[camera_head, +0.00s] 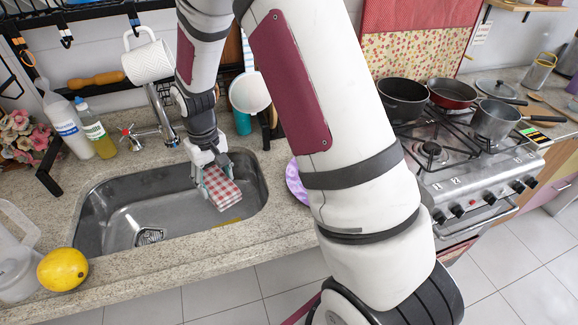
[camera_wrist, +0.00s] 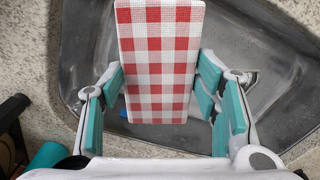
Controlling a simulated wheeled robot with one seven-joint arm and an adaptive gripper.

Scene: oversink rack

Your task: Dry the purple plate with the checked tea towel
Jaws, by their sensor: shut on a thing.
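The red-and-white checked tea towel (camera_head: 224,192) is a folded block over the right part of the sink. My gripper (camera_head: 212,172) is shut on it, and the towel sticks out forward from the fingers. In the wrist view the towel (camera_wrist: 160,60) lies between the teal finger pads of my gripper (camera_wrist: 163,95). The purple plate (camera_head: 296,184) lies on the counter to the right of the sink. My arm hides most of it, so only its left edge shows. The plate is apart from the towel.
The metal sink (camera_head: 115,215) is below my gripper. A lemon (camera_head: 62,269) and a clear jug (camera_head: 14,262) are at the front left. A stove with pans (camera_head: 402,100) is at the right.

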